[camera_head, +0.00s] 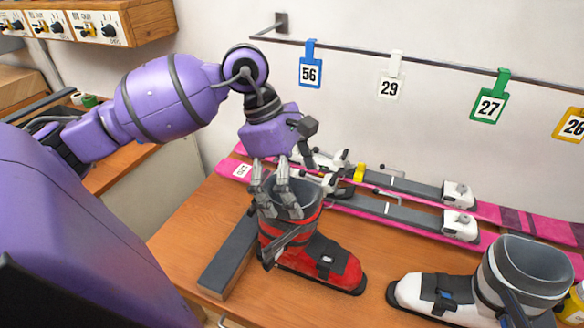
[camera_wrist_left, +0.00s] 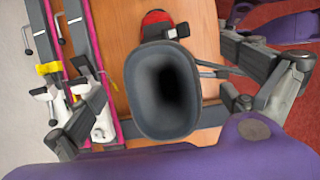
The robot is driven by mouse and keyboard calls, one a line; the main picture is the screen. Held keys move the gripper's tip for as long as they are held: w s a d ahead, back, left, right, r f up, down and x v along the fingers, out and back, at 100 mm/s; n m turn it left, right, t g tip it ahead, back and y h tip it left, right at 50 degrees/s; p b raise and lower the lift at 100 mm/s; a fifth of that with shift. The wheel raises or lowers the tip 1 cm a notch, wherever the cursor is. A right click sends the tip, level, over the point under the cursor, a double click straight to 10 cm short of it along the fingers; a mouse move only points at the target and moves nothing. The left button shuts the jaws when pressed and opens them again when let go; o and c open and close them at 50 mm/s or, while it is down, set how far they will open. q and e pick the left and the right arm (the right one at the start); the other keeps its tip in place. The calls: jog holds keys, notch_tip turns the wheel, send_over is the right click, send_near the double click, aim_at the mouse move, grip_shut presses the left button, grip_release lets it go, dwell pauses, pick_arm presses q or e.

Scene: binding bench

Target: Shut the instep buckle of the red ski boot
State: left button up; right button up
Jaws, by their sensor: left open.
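The red ski boot (camera_head: 343,274) stands upright on the wooden bench, its toe pointing right. Its dark grey cuff opening shows in the wrist view (camera_wrist_left: 165,88), with a bit of red toe (camera_wrist_left: 155,18) beyond. A grey lever (camera_head: 290,238) slants out from the boot's near side; it looks raised, but I cannot tell which buckle it belongs to. A small pale fitting (camera_head: 326,259) sits on the black instep part. My left gripper (camera_head: 273,200) is open, pointing down at the boot's cuff; contact is unclear. My right gripper is out of view.
Pink skis (camera_head: 400,224) with white-and-grey bindings lie behind the boot. A dark grey bar (camera_head: 229,255) lies left of it. A white-and-grey boot (camera_head: 425,293) stands at right. Numbered tags (camera_head: 310,72) hang from a wall rail. Bare bench (camera_head: 300,308) lies in front.

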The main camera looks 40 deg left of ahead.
pick_arm(q)
jog(key=shift+x, duration=0.95)
jog(key=shift+w+d+f, duration=0.1)
jog(key=shift+w+f, duration=0.05)
jog(key=shift+f, duration=0.1)
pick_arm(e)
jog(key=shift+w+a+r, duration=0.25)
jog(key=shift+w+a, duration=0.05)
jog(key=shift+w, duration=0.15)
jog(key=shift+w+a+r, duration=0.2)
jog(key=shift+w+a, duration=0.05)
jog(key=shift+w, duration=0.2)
